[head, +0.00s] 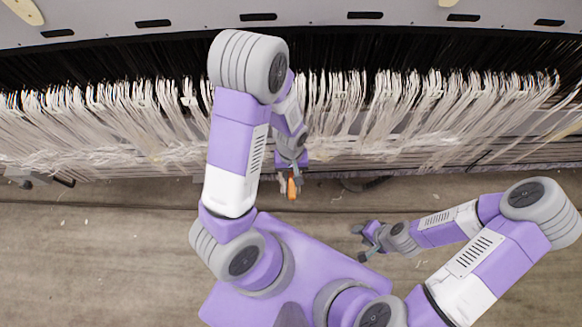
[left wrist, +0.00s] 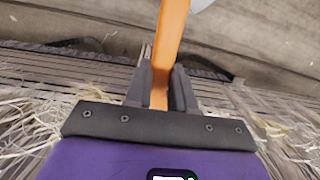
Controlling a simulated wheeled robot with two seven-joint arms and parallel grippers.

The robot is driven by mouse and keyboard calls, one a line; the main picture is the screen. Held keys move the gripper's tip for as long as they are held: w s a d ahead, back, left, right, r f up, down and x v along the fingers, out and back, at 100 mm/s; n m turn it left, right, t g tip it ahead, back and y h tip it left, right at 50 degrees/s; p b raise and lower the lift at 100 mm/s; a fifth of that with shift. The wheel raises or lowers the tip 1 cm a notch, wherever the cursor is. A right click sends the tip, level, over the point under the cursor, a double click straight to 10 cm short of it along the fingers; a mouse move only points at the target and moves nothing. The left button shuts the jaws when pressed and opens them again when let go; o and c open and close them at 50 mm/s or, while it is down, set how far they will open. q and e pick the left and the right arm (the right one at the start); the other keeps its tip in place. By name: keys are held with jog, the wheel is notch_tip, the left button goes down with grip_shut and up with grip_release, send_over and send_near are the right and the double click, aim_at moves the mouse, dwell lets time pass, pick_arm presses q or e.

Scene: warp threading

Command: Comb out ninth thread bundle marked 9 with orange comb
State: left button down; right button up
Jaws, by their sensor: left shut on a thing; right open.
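The orange comb (head: 292,187) is held in my left gripper (head: 287,179), just in front of the lower edge of the thread rows. In the left wrist view the comb (left wrist: 170,45) stands between the two dark fingers (left wrist: 160,88), which are shut on it. Its far end runs out of the top of that view. White thread bundles (head: 340,95) hang in a long row across the loom. I cannot read a number 9 on any bundle, and my left arm hides part of the row. My right gripper (head: 361,239) is open and empty over the floor.
A grey loom beam (head: 330,22) with dark slots spans the top. Loose pale threads (left wrist: 25,120) spread on both sides of my left gripper. A dark bar end (head: 62,181) sticks out at the left.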

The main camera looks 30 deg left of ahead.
pick_arm(q)
notch_tip(320, 180, up, 25)
jog(key=w+a+p, duration=0.1)
jog(key=p, duration=2.1)
jog(key=shift+w, duration=0.4)
jog(key=shift+w+a, duration=0.1)
jog(key=shift+w+a, duration=0.1)
jog(key=shift+w, duration=0.05)
jog(key=shift+w+a, duration=0.15)
jog(key=shift+w, duration=0.05)
